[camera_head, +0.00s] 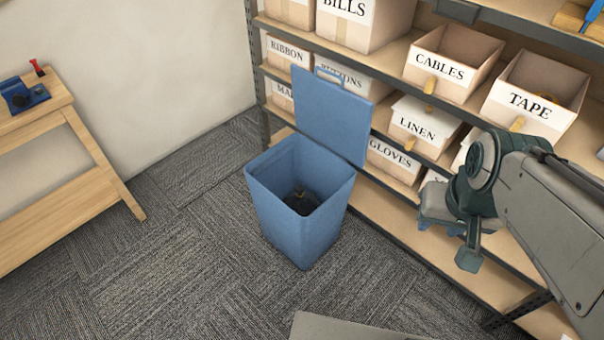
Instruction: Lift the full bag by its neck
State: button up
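A dark bag (303,205) sits low inside a blue bin (292,232) on the carpet. A small brownish tuft near its middle looks like its neck (299,191). The bin's walls hide the lower part of the bag. The bin's blue lid (333,117) stands open, tilted up at the back against the shelf side. My gripper (440,226) is to the right of the bin, in front of the shelves and apart from the bag. Its fingers are too small and partly hidden, so I cannot tell whether they are open or shut.
A wooden bench (75,190) with a blue tool (24,96) is at left. Carpet around the bin's front and left is clear.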

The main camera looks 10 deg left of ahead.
aim_at(303, 202)
jog(key=u, duration=2.35)
jog(key=i, duration=2.4)
jog(key=z, duration=3.45)
jog(key=i, duration=0.55)
jog(key=u, duration=0.1)
